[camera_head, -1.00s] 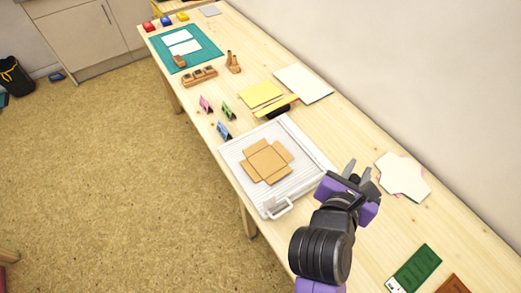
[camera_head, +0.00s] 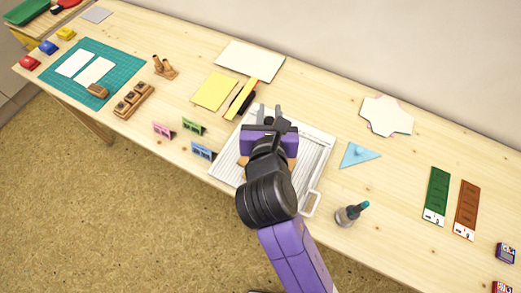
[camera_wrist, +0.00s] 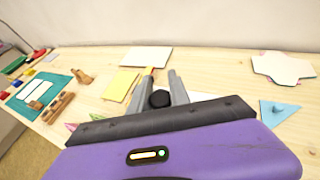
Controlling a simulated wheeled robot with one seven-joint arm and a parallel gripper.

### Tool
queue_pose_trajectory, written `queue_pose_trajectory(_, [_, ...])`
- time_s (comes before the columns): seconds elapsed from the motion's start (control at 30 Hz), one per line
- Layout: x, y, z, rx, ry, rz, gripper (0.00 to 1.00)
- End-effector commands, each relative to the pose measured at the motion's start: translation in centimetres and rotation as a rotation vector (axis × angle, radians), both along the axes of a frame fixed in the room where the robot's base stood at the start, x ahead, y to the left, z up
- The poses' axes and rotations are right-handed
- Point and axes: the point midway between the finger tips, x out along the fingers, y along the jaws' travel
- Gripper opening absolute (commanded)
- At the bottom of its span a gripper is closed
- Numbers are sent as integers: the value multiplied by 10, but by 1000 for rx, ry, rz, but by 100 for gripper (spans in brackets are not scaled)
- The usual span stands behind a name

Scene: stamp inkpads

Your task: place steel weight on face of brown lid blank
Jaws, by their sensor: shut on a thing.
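The brown lid blank (camera_head: 242,162) lies on the board, almost all hidden under my gripper and arm, with only a small brown edge showing. The gap between the held piece and the blank cannot be judged.
The white board (camera_head: 316,160) has a handle at its front right. Yellow sheets (camera_head: 214,92) lie behind.

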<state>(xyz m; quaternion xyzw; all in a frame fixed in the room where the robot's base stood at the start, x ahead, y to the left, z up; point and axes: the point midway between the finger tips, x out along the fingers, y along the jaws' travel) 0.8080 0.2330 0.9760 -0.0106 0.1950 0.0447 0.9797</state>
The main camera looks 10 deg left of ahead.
Motion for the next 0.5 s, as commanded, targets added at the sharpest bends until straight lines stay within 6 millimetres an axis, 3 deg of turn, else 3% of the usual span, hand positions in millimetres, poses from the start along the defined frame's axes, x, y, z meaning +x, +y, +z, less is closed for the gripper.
queue_pose_trajectory(0.03, [-1, 0, -15, -5, 4, 1, 0])
queue_pose_trajectory(0.3, [0, 0, -81, -4, 2, 2, 0])
queue_pose_trajectory(0.5, [0, 0, -120, -3, 1, 1, 0])
